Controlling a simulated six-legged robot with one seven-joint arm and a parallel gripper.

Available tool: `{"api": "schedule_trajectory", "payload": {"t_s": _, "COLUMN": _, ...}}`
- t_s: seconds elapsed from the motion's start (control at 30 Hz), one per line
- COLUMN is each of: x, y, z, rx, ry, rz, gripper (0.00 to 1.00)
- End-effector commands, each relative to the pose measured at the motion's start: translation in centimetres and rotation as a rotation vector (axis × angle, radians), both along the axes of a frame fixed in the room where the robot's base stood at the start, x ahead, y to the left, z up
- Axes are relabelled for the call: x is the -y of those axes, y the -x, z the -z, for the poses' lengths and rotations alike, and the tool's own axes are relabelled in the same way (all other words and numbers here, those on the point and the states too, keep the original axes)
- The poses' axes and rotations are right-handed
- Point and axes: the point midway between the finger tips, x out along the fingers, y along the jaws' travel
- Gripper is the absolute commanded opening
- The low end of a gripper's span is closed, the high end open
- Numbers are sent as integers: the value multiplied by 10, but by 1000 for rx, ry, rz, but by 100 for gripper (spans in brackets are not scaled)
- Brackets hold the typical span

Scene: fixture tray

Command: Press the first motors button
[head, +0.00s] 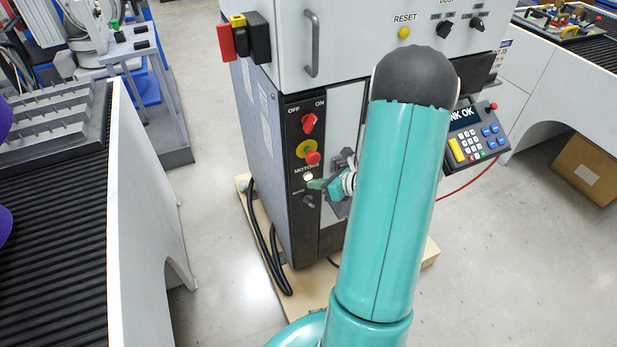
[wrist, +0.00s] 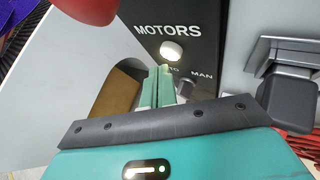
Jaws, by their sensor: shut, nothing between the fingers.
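A round white button (head: 308,177) sits under the MOTORS label on the dark panel strip of the grey cabinet. It also shows in the wrist view (wrist: 171,50), where it looks pale and bright. I see only this one button under that label. My gripper (head: 313,184) is at the panel with its teal fingers together and nothing between them. In the wrist view my fingertips (wrist: 165,70) lie just below the button in the picture, overlapping part of the AUTO label. I cannot tell whether they touch the button or panel.
Above the button are a red emergency stop (head: 312,158) on yellow and a red OFF/ON switch (head: 309,123). An AUTO/MAN knob (wrist: 185,89) is close below. A black latch handle (wrist: 288,98) juts out at right. A keypad pendant (head: 472,135) hangs farther right.

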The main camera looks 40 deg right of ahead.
Motion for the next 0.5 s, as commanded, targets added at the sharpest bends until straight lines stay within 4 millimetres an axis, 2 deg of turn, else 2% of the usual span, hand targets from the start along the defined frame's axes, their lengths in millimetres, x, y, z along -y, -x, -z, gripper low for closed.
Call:
{"api": "schedule_trajectory", "payload": {"t_s": 0.37, "x": -1, "y": 3, "z": 0, "rx": 0, "ry": 0, "rz": 0, "gripper": 0}}
{"api": "schedule_trajectory", "payload": {"t_s": 0.5, "x": -3, "y": 13, "z": 0, "rx": 0, "ry": 1, "rz": 1, "gripper": 0}}
